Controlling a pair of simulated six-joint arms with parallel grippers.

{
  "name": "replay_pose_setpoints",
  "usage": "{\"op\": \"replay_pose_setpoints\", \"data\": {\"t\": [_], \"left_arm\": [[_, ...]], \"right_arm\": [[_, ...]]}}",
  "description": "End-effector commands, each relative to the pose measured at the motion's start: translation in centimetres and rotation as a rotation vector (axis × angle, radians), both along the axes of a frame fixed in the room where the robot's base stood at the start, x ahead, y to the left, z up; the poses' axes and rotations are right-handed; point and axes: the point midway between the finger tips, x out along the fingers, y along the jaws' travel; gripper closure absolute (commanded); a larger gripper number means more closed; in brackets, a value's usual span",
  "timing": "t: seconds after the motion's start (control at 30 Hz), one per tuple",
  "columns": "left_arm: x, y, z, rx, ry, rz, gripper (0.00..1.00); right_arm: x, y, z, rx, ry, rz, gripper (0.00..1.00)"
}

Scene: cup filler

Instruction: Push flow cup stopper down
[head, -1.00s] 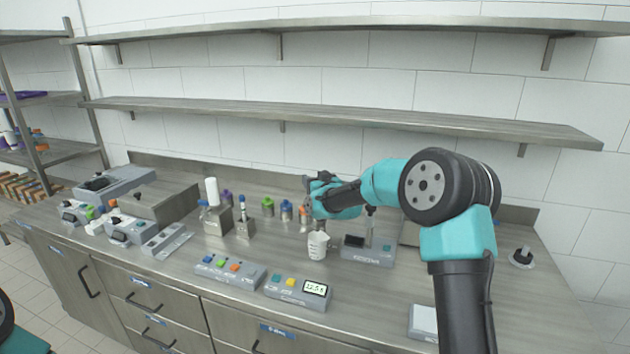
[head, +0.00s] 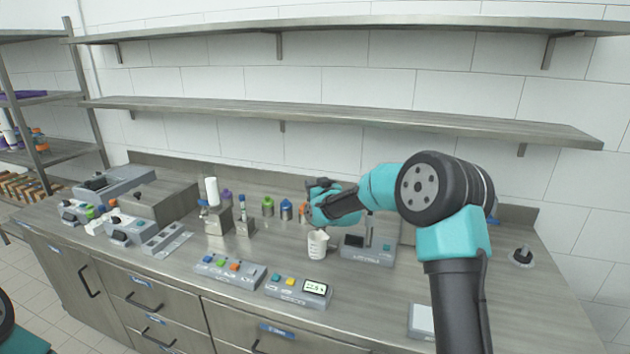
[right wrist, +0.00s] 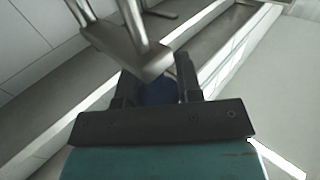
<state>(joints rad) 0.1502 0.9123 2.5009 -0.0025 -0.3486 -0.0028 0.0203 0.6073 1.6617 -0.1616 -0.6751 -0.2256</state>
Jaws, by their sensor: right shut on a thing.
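My right gripper (head: 311,214) is above a white cup (head: 317,246) on the bench in the head view. In the right wrist view the two dark fingers (right wrist: 160,90) are shut on a dark blue rounded thing (right wrist: 157,93), which may be the stopper. A metal bracket-like part (right wrist: 130,48) stands just beyond the fingers and partly covers the view. The flow cup cannot be made out clearly; my gripper hides the space around it in the head view. My left gripper is out of view.
A grey device with an upright post (head: 368,248) stands right of the cup. Button boxes (head: 230,269) and a scale-like box with a display (head: 298,289) lie in front. Coloured bottles (head: 268,206) stand behind to the left.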

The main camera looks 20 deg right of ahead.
Motion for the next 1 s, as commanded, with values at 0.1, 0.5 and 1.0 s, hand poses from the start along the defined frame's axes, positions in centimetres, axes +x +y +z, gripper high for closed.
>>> {"op": "replay_pose_setpoints", "data": {"t": [0.1, 0.5, 1.0], "left_arm": [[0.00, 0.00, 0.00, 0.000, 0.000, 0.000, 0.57], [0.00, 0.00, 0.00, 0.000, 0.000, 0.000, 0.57], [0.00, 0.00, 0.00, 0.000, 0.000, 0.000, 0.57]], "right_arm": [[-0.01, -0.01, -0.86, 0.001, 0.001, 0.000, 1.00], [-0.02, -0.01, -0.95, 0.001, 0.004, 0.000, 0.49], [-0.89, -0.12, -0.78, 0.000, 0.001, 0.000, 0.44]]}}
